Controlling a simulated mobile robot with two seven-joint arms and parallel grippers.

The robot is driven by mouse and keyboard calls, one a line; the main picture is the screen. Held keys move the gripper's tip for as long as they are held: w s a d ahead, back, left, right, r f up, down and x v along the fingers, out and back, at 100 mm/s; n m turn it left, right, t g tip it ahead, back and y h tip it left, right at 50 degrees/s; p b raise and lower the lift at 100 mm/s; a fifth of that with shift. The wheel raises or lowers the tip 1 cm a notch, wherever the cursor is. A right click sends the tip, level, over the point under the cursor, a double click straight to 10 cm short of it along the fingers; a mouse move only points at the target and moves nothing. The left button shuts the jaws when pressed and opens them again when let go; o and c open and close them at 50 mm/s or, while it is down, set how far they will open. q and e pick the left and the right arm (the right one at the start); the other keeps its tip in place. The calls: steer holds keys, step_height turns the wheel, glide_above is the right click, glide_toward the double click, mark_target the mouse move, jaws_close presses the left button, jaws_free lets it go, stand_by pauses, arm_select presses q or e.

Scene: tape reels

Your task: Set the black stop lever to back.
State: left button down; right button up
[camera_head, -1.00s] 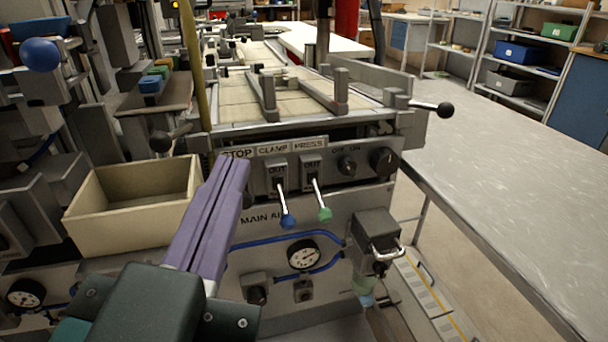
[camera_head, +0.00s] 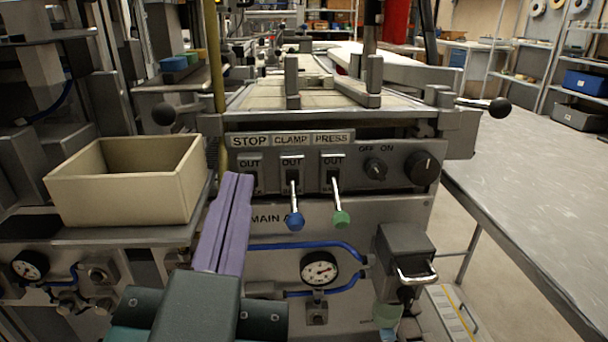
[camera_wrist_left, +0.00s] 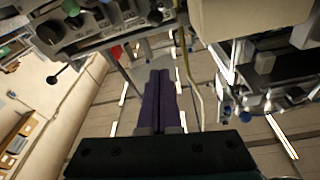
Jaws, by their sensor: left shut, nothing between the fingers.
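The STOP plate (camera_head: 250,141) is at the left of the control panel's row of labels in the head view, with an OUT plate (camera_head: 250,163) below it. The black stop lever itself is not visible; my left gripper's fingers cover the area below that plate. My left gripper (camera_head: 238,177) is shut and empty, its purple fingers pointing up toward the panel just under the STOP label. Contact cannot be told. The closed fingers also show in the left wrist view (camera_wrist_left: 160,75). My right gripper is not in view.
Right of the stop position hang the blue-tipped clamp lever (camera_head: 295,220) and green-tipped press lever (camera_head: 341,218). A beige bin (camera_head: 125,190) stands close on the left. Black-ball handles (camera_head: 163,114) (camera_head: 499,107) stick out at both sides. A gauge (camera_head: 319,268) sits below.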

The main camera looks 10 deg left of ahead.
arm_select(q)
steer(key=w+a+f+b, duration=0.2)
steer(key=w, duration=0.5)
steer(key=shift+f+b, duration=0.2)
steer(key=shift+b, duration=0.2)
steer(key=shift+a, duration=0.1)
